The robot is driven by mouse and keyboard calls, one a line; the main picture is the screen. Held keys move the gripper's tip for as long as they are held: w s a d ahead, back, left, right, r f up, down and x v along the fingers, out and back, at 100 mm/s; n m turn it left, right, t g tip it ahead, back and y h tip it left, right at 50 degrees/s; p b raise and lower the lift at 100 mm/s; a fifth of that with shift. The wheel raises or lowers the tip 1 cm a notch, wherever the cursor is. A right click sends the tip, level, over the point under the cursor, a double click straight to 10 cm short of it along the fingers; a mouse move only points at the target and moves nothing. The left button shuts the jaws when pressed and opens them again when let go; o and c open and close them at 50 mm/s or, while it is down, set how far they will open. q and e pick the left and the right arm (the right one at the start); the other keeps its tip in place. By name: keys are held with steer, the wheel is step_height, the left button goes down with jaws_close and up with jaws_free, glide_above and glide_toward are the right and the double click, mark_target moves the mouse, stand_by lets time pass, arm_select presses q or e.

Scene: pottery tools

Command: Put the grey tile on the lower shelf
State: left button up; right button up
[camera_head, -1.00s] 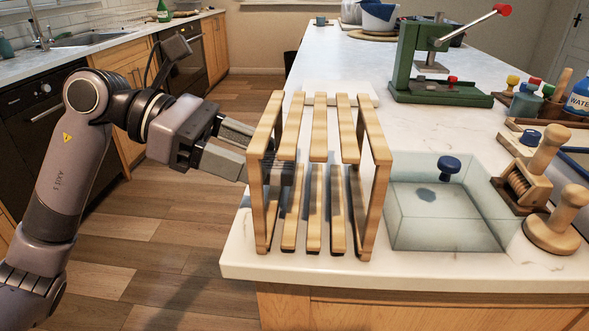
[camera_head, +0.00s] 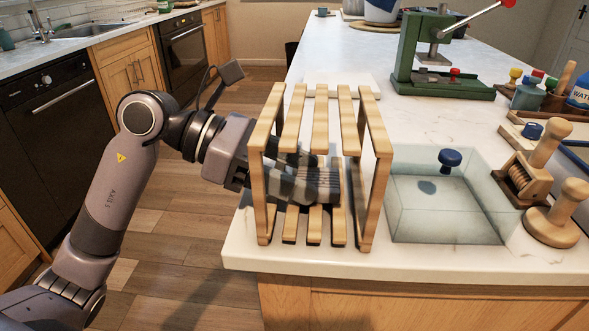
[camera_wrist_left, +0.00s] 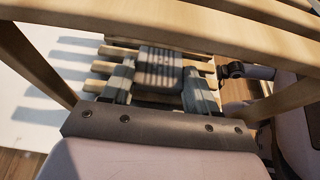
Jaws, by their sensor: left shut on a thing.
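The wooden slatted rack (camera_head: 375,190) stands on the counter's near left corner, with upper slats and a lower shelf of slats (camera_head: 315,225). My left gripper (camera_head: 300,178) reaches in from the left side, between the upper slats and the lower shelf. It is shut on the grey ribbed tile (camera_wrist_left: 160,66), which shows between the fingers in the left wrist view, above the lower slats. In the head view the tile (camera_head: 322,187) is partly hidden by the rack's slats. I cannot tell whether it touches the lower shelf. My right gripper is not in view.
A clear basin (camera_head: 445,215) with a blue knobbed tool (camera_head: 449,160) is right of the rack. Wooden stamps (camera_head: 557,215) stand further right, and a green press (camera_head: 445,70) stands behind. The rack's side frames and upper slats closely surround my gripper.

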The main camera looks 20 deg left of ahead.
arm_select(q)
steer(key=shift+f, duration=0.2)
steer(key=o, duration=1.3)
steer(key=shift+r, duration=0.15)
steer(key=shift+r, duration=0.2)
steer(key=v, duration=1.2)
steer(key=shift+f, duration=0.1)
